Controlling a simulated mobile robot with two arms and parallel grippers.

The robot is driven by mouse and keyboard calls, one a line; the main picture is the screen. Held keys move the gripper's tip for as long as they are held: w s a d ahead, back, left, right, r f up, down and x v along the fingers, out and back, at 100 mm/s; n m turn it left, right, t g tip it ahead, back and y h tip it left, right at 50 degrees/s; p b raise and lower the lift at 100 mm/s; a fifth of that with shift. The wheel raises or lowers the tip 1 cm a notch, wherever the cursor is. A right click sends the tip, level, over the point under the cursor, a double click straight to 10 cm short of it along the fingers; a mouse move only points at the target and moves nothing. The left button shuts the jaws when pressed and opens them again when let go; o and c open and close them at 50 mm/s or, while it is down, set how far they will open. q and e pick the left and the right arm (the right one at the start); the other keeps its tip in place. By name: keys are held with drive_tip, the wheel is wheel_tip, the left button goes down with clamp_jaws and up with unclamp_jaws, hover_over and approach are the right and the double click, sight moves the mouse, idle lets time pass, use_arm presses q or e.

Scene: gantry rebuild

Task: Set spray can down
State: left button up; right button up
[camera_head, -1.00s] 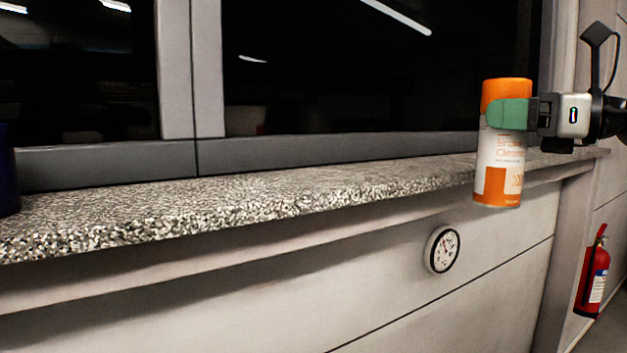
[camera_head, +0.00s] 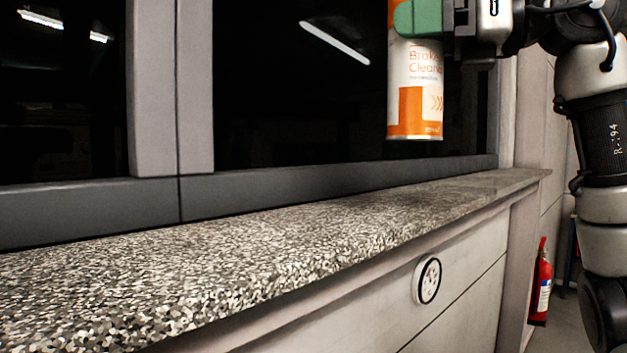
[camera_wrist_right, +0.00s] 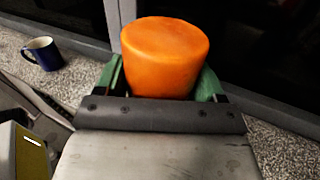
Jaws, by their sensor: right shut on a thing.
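The spray can (camera_head: 415,85) is white and orange with "Brake Cleaner" lettering. My right gripper (camera_head: 418,17) is shut on its upper part, with a green finger across the can. The can hangs upright, and its bottom shows above the speckled stone sill (camera_head: 270,240), apart from it in the head view. In the right wrist view the can's orange top (camera_wrist_right: 165,50) sits between the two green fingers of the right gripper (camera_wrist_right: 165,80). The can's top is cut off by the head view's upper edge. My left gripper is not in view.
A dark blue mug (camera_wrist_right: 44,54) with a white inside stands on the sill in the right wrist view. Dark window panes (camera_head: 300,90) rise behind the sill. A round gauge (camera_head: 427,280) and a fire extinguisher (camera_head: 541,285) are below. The sill's visible stretch in the head view is bare.

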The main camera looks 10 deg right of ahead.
drive_tip(key=w+a+f+p, duration=0.4)
drive_tip(key=w+a+f, duration=0.1)
drive_tip(key=a+f, duration=0.4)
drive_tip(key=shift+w+a+f, duration=0.15)
drive_tip(key=shift+w+f, duration=0.05)
drive_tip(key=shift+f, duration=0.5)
drive_tip(key=shift+s, duration=0.1)
drive_tip(key=shift+f, duration=0.1)
drive_tip(key=o, duration=1.1)
